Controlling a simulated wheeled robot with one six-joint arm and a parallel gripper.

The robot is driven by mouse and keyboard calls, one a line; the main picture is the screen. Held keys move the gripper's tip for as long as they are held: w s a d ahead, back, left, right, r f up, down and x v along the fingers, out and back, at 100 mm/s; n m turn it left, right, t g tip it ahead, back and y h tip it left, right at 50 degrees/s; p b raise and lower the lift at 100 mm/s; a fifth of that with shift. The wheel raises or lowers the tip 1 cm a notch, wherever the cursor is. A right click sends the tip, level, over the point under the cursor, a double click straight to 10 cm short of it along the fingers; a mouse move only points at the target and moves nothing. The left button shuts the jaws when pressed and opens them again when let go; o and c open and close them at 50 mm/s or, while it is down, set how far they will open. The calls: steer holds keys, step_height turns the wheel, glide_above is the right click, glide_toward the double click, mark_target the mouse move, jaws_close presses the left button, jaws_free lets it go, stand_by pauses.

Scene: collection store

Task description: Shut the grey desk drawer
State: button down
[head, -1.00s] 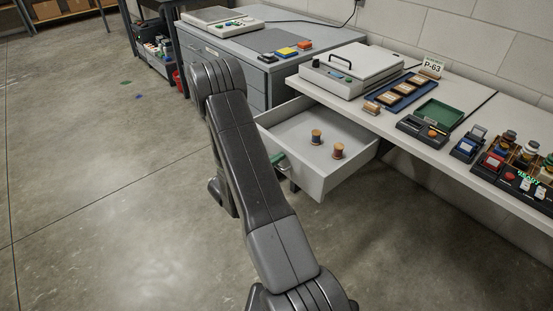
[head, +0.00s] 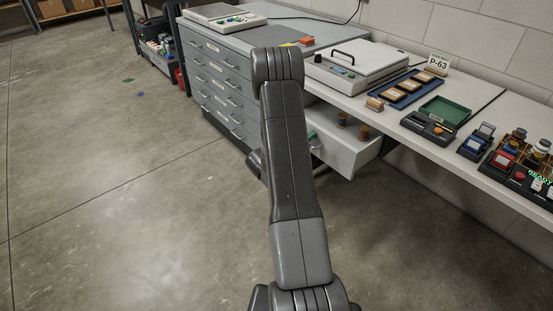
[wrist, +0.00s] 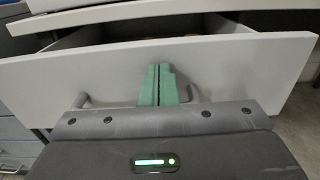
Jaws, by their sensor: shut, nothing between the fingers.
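The light grey drawer (head: 352,156) is partly open under the desk top, with two spools (head: 364,131) inside. In the wrist view its front panel (wrist: 235,62) fills the width, with a dark gap above it under the desk edge. My gripper (wrist: 158,72) has green fingers, shut together and empty, at the middle of the panel. They appear to touch it, though the contact itself is hard to see. The grey handle (wrist: 82,99) shows on both sides of the fingers. In the head view my arm hides part of the drawer front.
The desk top (head: 380,109) carries a white lidded device (head: 360,65), a blue tray (head: 404,91), a green tray (head: 446,109) and several small items. A grey cabinet with drawers (head: 215,72) stands to the left. The floor in front is clear.

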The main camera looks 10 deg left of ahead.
steer(key=b+x, duration=0.4)
steer(key=x, duration=1)
steer(key=shift+w+d+f, duration=0.1)
steer(key=shift+w+d, duration=0.15)
steer(key=shift+d, duration=0.05)
steer(key=shift+w+d, duration=0.3)
steer(key=shift+w, duration=0.15)
steer(key=shift+r, duration=0.25)
steer(key=shift+w+r, duration=0.1)
steer(key=shift+b, duration=0.3)
